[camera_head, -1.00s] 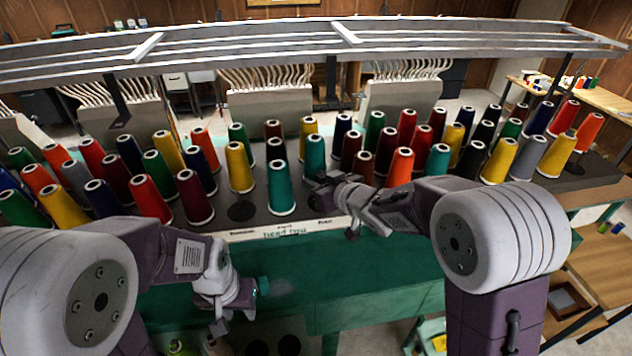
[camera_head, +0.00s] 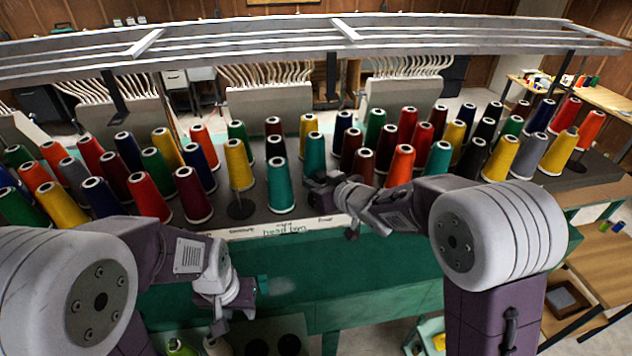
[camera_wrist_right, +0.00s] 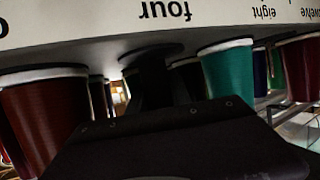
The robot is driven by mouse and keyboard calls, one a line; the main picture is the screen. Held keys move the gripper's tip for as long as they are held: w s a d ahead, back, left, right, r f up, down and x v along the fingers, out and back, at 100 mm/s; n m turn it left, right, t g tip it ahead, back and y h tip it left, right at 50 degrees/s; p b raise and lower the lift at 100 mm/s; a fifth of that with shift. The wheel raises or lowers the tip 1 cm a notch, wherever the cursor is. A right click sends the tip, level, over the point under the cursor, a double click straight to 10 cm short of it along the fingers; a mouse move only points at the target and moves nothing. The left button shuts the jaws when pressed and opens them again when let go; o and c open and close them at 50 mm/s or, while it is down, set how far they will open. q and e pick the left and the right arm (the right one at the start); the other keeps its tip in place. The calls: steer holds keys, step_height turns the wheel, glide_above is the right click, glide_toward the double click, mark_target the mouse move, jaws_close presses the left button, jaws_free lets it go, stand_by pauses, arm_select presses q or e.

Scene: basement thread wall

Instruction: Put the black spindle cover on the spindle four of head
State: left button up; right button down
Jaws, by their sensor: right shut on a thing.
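My right gripper (camera_head: 322,186) is at the front edge of the spool deck, just right of a tall teal cone (camera_head: 280,186). It also shows as a dark body in the right wrist view (camera_wrist_right: 160,108), shut on a dark thing. That thing looks like the black spindle cover (camera_wrist_right: 152,76), seen upside down, in front of the "four" label (camera_wrist_right: 165,10). The gripper and shade hide most of it, so I cannot tell how it sits on its spindle. My left gripper (camera_head: 245,290) hangs low before the green table front; its jaws are unclear.
Rows of coloured thread cones crowd the deck. A dark red cone (camera_wrist_right: 40,115) and a teal cone (camera_wrist_right: 228,70) flank the right gripper. A yellow cone (camera_head: 239,165) stands above a black disc. Metal rails (camera_head: 300,45) cross overhead. The green front (camera_head: 350,270) is clear.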

steer(key=c, duration=1.1)
jaws_free()
steer(key=shift+s+r, duration=0.15)
steer(key=shift+s, duration=0.05)
steer(key=shift+w+d, duration=0.1)
steer(key=shift+s+d, duration=0.15)
steer(key=shift+s, duration=0.1)
steer(key=b+v, duration=0.1)
steer(key=v, duration=0.7)
steer(key=shift+s+r, duration=0.1)
steer(key=shift+s, duration=0.1)
